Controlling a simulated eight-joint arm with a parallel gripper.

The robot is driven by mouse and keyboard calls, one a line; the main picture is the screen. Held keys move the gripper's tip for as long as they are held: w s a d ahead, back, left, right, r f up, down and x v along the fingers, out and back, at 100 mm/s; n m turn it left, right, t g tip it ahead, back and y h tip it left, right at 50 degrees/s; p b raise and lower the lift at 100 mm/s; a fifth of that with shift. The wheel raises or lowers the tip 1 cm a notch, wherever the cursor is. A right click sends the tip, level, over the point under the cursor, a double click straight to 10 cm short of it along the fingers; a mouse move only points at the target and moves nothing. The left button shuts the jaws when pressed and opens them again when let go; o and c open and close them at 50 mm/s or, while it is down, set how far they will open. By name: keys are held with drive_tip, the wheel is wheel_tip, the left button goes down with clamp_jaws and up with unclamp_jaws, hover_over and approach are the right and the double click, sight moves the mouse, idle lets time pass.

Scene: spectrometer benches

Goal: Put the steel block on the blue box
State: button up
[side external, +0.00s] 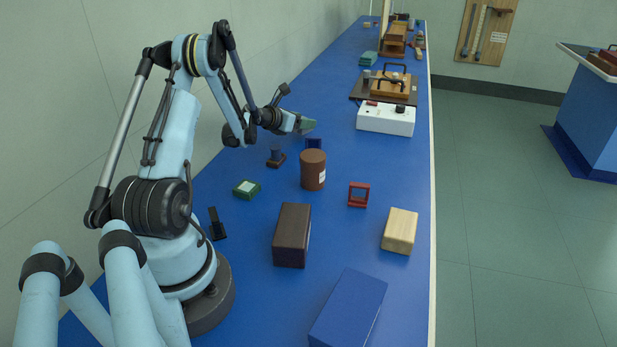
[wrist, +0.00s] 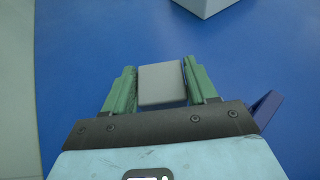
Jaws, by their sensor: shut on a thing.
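The steel block (wrist: 161,84) is a plain grey block between the two green fingers of my gripper (wrist: 161,88) in the wrist view. The fingers press on its left and right sides. In the side view my gripper (side external: 308,126) is over the far part of the bench, and I cannot make out the block there. The blue box (side external: 349,312) lies at the near end of the bench, bottom right of centre, with its flat top bare. It is far from my gripper.
A brown cylinder (side external: 313,170), dark brown block (side external: 291,236), red frame (side external: 358,195), wooden block (side external: 399,231) and green box (side external: 247,189) stand between. A small blue piece (side external: 314,143) is just below my gripper. A white instrument (side external: 386,120) stands to its right.

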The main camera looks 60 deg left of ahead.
drive_tip(key=r, duration=0.1)
drive_tip(key=d+r, duration=0.1)
drive_tip(key=shift+w+d+r, duration=0.15)
drive_tip(key=shift+d+r, duration=0.05)
drive_tip(key=shift+r, duration=0.2)
drive_tip(key=w+d+r+m+h, duration=0.2)
drive_tip(key=d+r, duration=0.7)
drive_tip(key=d, duration=0.3)
drive_tip(key=w+d+r+m+h, duration=0.1)
drive_tip(key=d+r+h, duration=0.1)
drive_tip(key=d+r, duration=0.85)
drive_tip(key=s+d+r+m+h, duration=0.2)
drive_tip(key=s+d, duration=0.1)
drive_tip(key=d, duration=0.5)
drive_tip(key=s+d+r+m+h, duration=0.2)
drive_tip(key=s+d+r, duration=0.1)
drive_tip(key=d, duration=0.5)
drive_tip(key=m+g+h, duration=1)
drive_tip(key=m+g, duration=0.3)
drive_tip(key=m, duration=0.1)
hover_over(372, 292)
drive_tip(key=shift+f, duration=10.25)
